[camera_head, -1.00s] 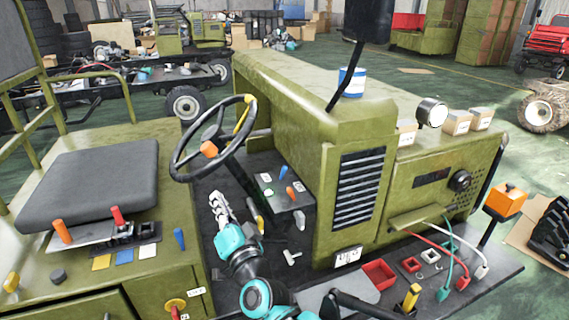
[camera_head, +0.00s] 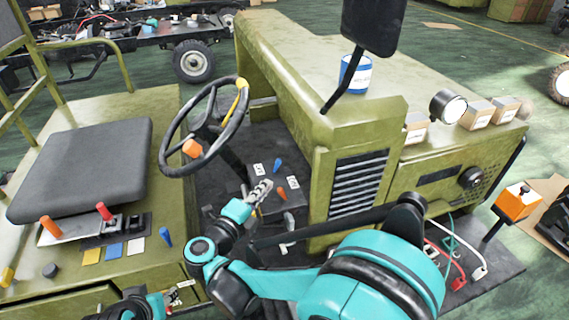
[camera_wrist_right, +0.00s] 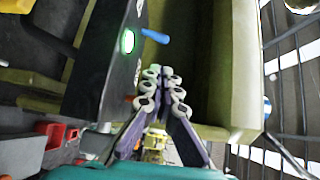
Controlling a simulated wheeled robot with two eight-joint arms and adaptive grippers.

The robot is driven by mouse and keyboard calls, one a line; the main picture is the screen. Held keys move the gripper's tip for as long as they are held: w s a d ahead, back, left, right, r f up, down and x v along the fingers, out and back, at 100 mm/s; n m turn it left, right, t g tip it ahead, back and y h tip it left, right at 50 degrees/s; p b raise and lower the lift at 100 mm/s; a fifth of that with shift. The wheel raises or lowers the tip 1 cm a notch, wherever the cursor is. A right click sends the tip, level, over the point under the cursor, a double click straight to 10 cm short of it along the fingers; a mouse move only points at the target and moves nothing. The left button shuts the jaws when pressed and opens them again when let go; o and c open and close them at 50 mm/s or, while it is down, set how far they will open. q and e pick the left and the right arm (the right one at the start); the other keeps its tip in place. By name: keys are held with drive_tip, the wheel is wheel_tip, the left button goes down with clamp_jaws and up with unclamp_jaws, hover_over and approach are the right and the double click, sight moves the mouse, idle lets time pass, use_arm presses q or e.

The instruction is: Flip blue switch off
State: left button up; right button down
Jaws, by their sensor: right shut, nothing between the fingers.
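The blue switch (camera_head: 277,166) stands on the dark panel beside the steering column. An orange switch (camera_head: 282,194) stands nearer on the same panel. In the right wrist view the blue switch (camera_wrist_right: 155,36) sticks out from the panel's side, beyond my fingertips. My right gripper (camera_head: 262,187) is shut and empty. It is close to the panel, near the orange switch, and looks apart from the blue switch. It also shows in the right wrist view (camera_wrist_right: 160,72). My left gripper (camera_head: 178,293) is low by the seat base; its fingers are too small to judge.
A green light (camera_wrist_right: 128,41) glows on the panel beside the blue switch. The steering wheel (camera_head: 205,127) rises left of the panel, and the green hood (camera_head: 300,75) stands behind it.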

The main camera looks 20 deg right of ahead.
sight(279, 164)
drive_tip(key=shift+w+d+f, duration=0.1)
drive_tip(key=shift+w+d, duration=0.25)
drive_tip(key=b+x, duration=0.1)
drive_tip(key=x, duration=0.8)
drive_tip(key=shift+w+d, duration=0.2)
drive_tip(key=shift+w, duration=0.05)
drive_tip(key=shift+a+r+b, duration=0.25)
drive_tip(key=shift+a+b, duration=0.1)
drive_tip(key=shift+a, duration=0.35)
idle(0.7)
drive_tip(key=shift+s+a, duration=0.1)
drive_tip(key=shift+a, duration=0.5)
drive_tip(key=v, duration=1.2)
